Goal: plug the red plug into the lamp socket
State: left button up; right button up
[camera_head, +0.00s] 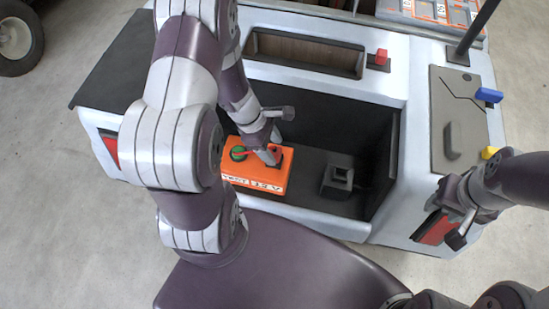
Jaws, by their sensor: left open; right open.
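I cannot tell for sure which part is the lamp socket; a black block with a square opening (340,178) sits on the floor of the cart's open bay. My arm hides part of the box. My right gripper (468,207) is open at the cart's right front corner, apart from the red block.
The white cart (350,82) has raised bay walls. A grey panel (447,120) at its right carries a blue piece (489,95), with a yellow piece (489,153) near its lower edge. A dark post (472,38) rises behind it.

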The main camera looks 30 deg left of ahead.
pick_arm(q)
jog(key=shift+x, duration=1.25)
jog(key=shift+r, duration=0.1)
pick_arm(e)
jog(key=shift+f, duration=0.65)
pick_arm(q)
jog(key=c, duration=1)
jog(key=shift+c, duration=0.2)
